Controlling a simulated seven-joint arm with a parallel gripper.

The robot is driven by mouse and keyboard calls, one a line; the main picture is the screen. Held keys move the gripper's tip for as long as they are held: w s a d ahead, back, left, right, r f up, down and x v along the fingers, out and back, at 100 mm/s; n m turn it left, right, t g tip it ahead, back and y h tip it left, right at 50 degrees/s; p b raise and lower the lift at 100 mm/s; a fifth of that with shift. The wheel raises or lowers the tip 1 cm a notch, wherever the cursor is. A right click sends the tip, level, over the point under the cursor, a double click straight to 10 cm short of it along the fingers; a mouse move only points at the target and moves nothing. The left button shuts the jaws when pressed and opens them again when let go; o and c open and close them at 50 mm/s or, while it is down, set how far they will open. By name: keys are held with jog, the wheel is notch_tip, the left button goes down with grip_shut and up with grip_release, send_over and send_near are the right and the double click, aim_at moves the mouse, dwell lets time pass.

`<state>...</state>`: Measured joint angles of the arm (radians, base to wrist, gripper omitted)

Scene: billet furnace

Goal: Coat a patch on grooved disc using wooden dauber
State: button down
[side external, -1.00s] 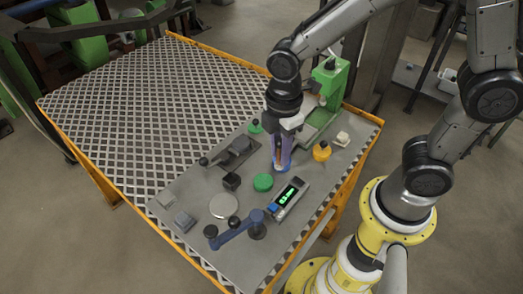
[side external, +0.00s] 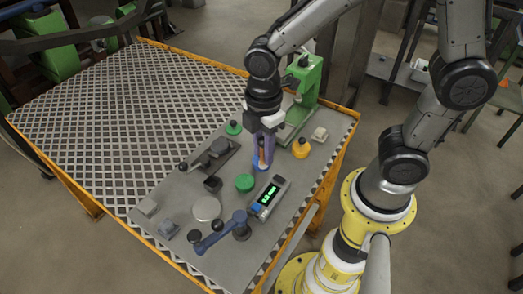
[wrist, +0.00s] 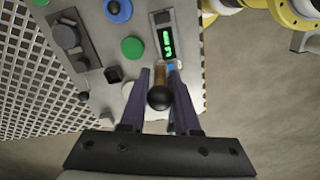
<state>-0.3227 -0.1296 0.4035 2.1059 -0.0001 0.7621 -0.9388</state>
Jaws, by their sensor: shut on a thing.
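My gripper (side external: 262,165) hangs over the table's grey plate, fingers pointing down, shut on the wooden dauber (side external: 262,154). The dauber's brown shaft shows between the fingers. In the wrist view its round black end (wrist: 160,97) shows between the dark purple fingers of my gripper (wrist: 160,72). Its lower tip cannot be made out. A pale grey disc (side external: 206,208), which I take for the grooved disc, lies flat left of and nearer the camera than the gripper, apart from it. Its grooves are too small to see. The wrist view shows part of it (wrist: 127,89) beside the left finger.
A green round piece (side external: 244,182) and a display box (side external: 268,197) lie close to the gripper. A blue lever (side external: 221,236) stands beside the disc, a black cube (side external: 212,184) behind it. A green press (side external: 303,82) stands at the back. The lattice top (side external: 110,120) is clear.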

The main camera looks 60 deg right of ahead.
jog(key=shift+w+d+f, duration=0.15)
jog(key=shift+w+f, duration=0.9)
jog(key=shift+f, duration=0.7)
jog(key=shift+w+d+f, duration=0.15)
jog(key=shift+w+f, duration=0.95)
jog(key=shift+f, duration=0.65)
jog(key=shift+w+d+f, duration=0.15)
jog(key=shift+w+f, duration=0.9)
jog(key=shift+f, duration=0.7)
jog(key=shift+f, duration=0.6)
notch_tip(320, 180, up, 7)
